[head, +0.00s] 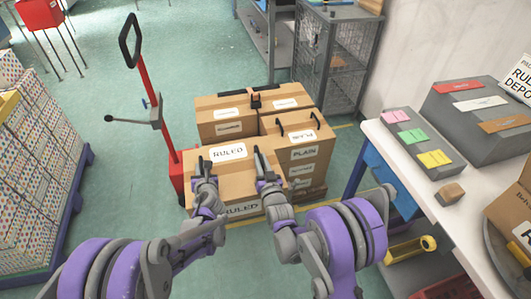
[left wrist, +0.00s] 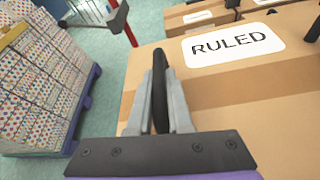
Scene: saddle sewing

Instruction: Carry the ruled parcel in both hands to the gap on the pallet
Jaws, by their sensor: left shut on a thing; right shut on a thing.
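The ruled parcel (head: 233,177) is a brown carton with white RULED labels on its top and front. In the head view it is at the near left of the carton group. My left gripper (head: 205,168) is shut on a dark handle on its top, and the left wrist view shows this handle (left wrist: 159,90) between the fingers. My right gripper (head: 263,165) is shut on the other handle at the parcel's right.
PLAIN cartons (head: 305,152) stand right beside and behind the parcel. A red pallet jack (head: 166,120) is at the left. A stack of dotted parcels (head: 38,165) is far left. A white table (head: 420,170) is on the right, and a wire cage (head: 338,55) is behind.

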